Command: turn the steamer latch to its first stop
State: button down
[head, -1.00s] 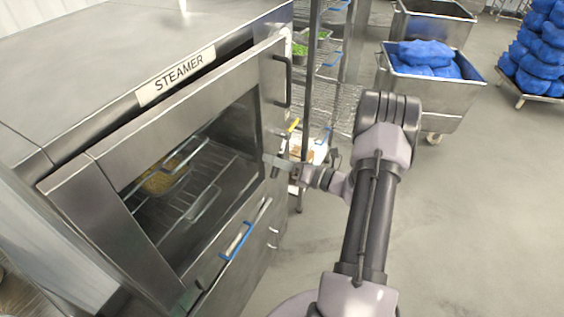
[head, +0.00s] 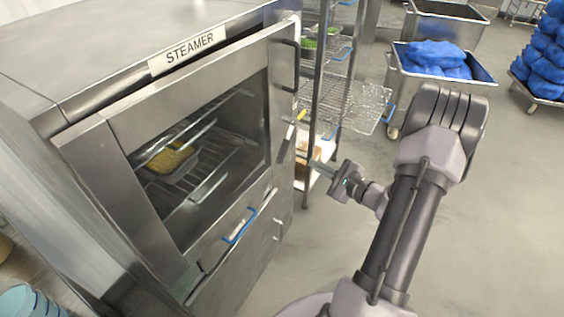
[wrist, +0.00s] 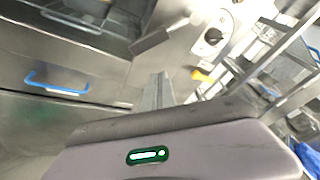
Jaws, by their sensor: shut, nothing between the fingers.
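The steamer (head: 190,47) stands at the left in the head view, with its windowed door (head: 110,140) in front and a dark gap along the door's top edge. A small yellow-tipped lever (head: 301,115), which looks like the latch, shows by the door's right edge. It also shows in the wrist view (wrist: 203,76), below a round fitting (wrist: 210,40). My gripper (head: 318,167) is shut and empty, below and to the right of the lever in the head view. In the wrist view its fingers (wrist: 158,88) point toward the steamer's edge, apart from the lever. The lever's exact angle is unclear.
A dark door handle (head: 286,66) and a blue-handled lower door (head: 239,226) are on the steamer. A wire rack (head: 350,105) stands close behind my gripper. A steel cart (head: 445,82) with blue bags is farther back.

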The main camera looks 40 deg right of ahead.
aim_at(283, 151)
jog(key=w+f+n+b, duration=0.2)
jog(key=w+f, duration=0.1)
jog(key=w, duration=0.6)
jog(key=shift+h, duration=0.3)
jog(key=a+r, duration=0.1)
jog(key=s+a+r, duration=0.1)
jog(key=shift+a+r, duration=0.4)
jog(key=shift+s, duration=0.1)
